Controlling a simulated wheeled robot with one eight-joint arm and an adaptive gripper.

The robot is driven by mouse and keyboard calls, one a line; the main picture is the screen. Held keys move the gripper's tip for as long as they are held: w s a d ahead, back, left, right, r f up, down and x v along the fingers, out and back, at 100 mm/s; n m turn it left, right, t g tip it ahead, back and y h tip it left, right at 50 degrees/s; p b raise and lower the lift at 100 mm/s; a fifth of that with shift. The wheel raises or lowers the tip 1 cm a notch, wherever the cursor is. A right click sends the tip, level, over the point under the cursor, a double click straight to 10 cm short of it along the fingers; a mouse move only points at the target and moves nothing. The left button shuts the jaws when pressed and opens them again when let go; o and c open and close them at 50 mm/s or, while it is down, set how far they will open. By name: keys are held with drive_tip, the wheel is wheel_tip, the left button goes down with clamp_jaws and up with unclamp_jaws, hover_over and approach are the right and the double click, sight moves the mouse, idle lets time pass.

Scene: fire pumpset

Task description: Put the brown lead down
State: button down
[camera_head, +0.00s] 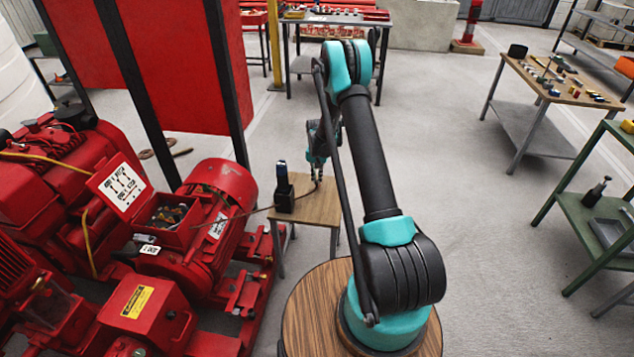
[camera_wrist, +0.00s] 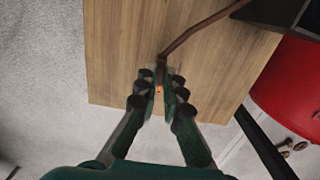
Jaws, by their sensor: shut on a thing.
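The brown lead (camera_wrist: 195,35) is a thin cable that runs from between my gripper's fingertips up to the upper right in the wrist view. In the head view the brown lead (camera_head: 232,214) stretches from the red motor's open terminal box (camera_head: 165,215) to a small wooden table (camera_head: 322,205). My gripper (camera_wrist: 158,88) is shut on the end of the lead, over the wooden table top (camera_wrist: 120,60). I cannot tell whether the lead's end touches the table. In the head view my gripper (camera_head: 317,172) is small and partly hidden by my arm.
A black holder with a blue-topped tool (camera_head: 283,188) stands on the left of the small table. The red pumpset (camera_head: 100,220) fills the left. A wooden workbench with small parts (camera_head: 560,80) stands at the right, green shelving (camera_head: 600,210) nearer. The floor between is clear.

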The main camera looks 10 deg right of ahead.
drive_tip(key=shift+f, duration=0.85)
drive_tip(key=c, duration=1.6)
unclamp_jaws()
drive_tip(key=shift+f, duration=0.1)
drive_tip(key=shift+c, duration=0.2)
